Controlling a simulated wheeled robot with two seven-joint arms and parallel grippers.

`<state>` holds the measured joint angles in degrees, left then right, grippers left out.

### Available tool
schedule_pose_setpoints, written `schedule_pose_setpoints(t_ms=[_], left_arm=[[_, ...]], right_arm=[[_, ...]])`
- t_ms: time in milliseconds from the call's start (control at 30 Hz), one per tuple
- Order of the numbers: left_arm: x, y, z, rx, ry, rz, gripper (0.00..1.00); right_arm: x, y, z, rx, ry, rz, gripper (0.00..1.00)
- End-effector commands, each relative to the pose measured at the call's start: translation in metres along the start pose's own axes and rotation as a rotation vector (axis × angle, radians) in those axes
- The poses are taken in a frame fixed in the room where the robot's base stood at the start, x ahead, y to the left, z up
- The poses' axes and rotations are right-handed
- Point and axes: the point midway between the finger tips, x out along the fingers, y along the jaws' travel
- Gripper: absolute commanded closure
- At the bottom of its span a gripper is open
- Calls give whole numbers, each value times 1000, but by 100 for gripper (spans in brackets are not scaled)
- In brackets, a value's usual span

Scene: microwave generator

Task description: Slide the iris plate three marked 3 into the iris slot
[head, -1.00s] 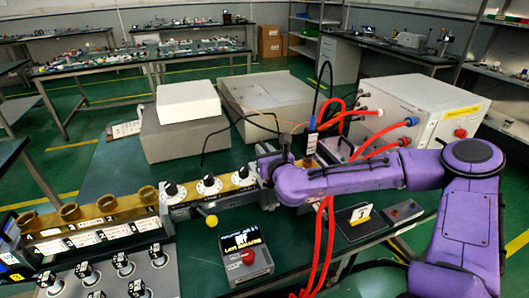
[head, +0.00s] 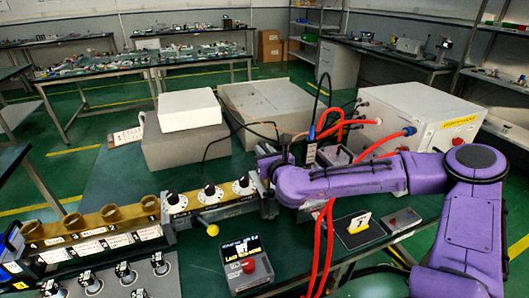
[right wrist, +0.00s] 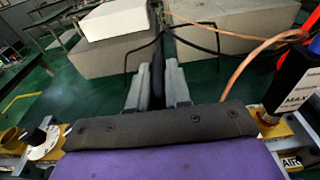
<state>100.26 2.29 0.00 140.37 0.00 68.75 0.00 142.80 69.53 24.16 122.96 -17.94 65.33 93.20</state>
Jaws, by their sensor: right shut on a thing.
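My right gripper (right wrist: 157,85) points forward over the back of the waveguide bench. It is shut on a thin dark piece (right wrist: 158,72), seen nearly edge-on between the fingers in the right wrist view; I cannot read any mark on it. In the head view my own wrist mostly hides this gripper. An upright plate with a yellow tag (head: 360,222) stands on a dark pad (head: 352,238) right of the red hoses; its number is too small to be sure of. The iris slot cannot be made out, and my forearm covers the bench's right part. My left gripper is not in view.
The brass-topped bench (head: 195,202) carries white dials. A meter box with a red knob (head: 248,266) stands in front. Red hoses (head: 327,235) hang by my forearm. Grey boxes (head: 185,140) stand behind. A black-and-copper probe (right wrist: 290,85) rises close on the right in the wrist view.

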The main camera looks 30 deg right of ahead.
Motion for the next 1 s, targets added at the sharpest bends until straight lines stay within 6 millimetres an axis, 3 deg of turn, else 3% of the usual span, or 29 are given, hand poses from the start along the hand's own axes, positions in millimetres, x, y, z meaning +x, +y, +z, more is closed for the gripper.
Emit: schedule_pose_setpoints(t_ms=[1000], left_arm=[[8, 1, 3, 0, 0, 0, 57]], right_arm=[[0, 0, 0, 0, -4, 1, 100]])
